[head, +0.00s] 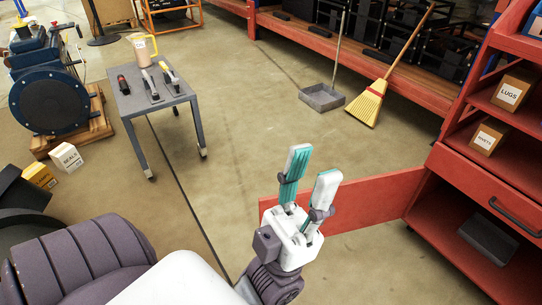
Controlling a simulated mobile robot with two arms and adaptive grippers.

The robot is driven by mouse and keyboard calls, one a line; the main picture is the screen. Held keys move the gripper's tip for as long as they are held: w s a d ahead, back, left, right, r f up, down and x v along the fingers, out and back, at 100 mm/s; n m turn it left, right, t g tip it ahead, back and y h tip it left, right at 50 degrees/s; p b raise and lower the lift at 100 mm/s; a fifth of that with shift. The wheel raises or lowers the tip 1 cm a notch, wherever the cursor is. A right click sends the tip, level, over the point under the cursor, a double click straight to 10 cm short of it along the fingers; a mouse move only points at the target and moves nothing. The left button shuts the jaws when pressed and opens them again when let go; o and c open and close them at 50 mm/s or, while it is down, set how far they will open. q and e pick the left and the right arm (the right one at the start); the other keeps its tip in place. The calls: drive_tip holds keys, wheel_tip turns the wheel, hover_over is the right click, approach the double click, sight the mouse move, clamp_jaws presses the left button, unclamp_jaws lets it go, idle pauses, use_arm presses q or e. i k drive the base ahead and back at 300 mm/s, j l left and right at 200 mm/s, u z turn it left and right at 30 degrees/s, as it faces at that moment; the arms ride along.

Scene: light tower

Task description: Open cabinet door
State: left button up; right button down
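The red cabinet (455,172) stands at the right. Its low red door (370,200) is swung outward and sticks out to the left from the cabinet front. The lower compartment is exposed, with a dark grey flat box (488,240) inside. My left gripper (313,164) is in front of the door's free end and hides part of it. Its two teal-padded fingers point up and stand apart, with nothing between them. I cannot tell whether the gripper touches the door. No door handle is visible. My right gripper is not in view.
A drawer with a dark handle (516,216) is above the compartment; boxes sit on shelves above. A grey tool table (150,95) stands at left. A broom (370,98) and dustpan (322,97) stand at the back. Floor between is clear.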

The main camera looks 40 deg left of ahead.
sight(376, 199)
drive_tip(key=i+l+u, duration=0.1)
drive_tip(key=i, duration=0.3)
drive_tip(key=i+l+u, duration=0.1)
drive_tip(key=i, duration=0.3)
drive_tip(key=i+l+u, duration=0.15)
drive_tip(key=i, duration=0.25)
drive_tip(key=u, duration=2.65)
